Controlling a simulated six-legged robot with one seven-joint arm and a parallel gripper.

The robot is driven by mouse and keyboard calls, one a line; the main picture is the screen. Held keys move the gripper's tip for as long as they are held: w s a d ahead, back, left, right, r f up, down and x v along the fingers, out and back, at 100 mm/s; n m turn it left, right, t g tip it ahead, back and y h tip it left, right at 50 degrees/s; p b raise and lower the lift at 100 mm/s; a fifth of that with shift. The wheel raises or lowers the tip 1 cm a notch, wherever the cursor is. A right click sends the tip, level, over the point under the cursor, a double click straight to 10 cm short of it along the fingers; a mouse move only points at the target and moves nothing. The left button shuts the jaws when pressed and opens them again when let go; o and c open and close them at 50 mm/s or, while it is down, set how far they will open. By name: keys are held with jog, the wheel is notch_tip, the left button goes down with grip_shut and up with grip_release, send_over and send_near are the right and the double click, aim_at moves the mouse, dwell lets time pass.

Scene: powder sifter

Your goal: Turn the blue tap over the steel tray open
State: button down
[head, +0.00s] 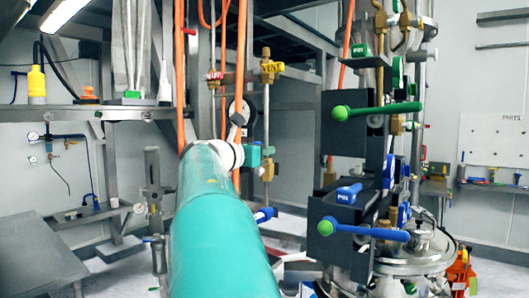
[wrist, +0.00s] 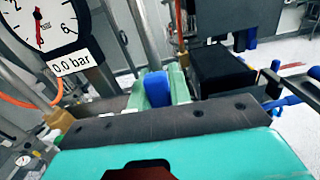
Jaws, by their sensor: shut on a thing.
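In the wrist view my gripper (wrist: 161,92) has its pale green fingers closed on both sides of a blue piece (wrist: 155,88), which looks like a tap handle. Only the top of this piece shows; its stem and anything under it are hidden by the gripper body. In the head view my gripper (head: 254,156) is small, beyond the end of my teal arm, beside a pressure gauge (head: 247,113). The held piece cannot be made out there. I cannot make out the steel tray clearly, nor how far the tap is turned.
The gauge (wrist: 45,22) reads 0.0 bar in the wrist view. To the right in the head view are black boxes (head: 340,233) with a green lever (head: 376,109) and a blue lever (head: 367,233). A steel vessel (head: 410,255) stands below. Orange pipes (head: 179,70) rise close by the arm.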

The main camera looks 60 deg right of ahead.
jog(key=shift+w+f+n, duration=0.1)
jog(key=shift+w+n, duration=0.15)
jog(key=shift+n, duration=0.05)
jog(key=c, duration=1.3)
grip_release()
jog(key=shift+s, duration=0.1)
jog(key=a, duration=0.4)
jog(key=w+a, duration=0.1)
jog(key=a, duration=0.4)
jog(key=w+a, duration=0.1)
jog(key=a, duration=0.3)
jog(key=shift+w+a, duration=0.1)
jog(key=shift+a, duration=0.25)
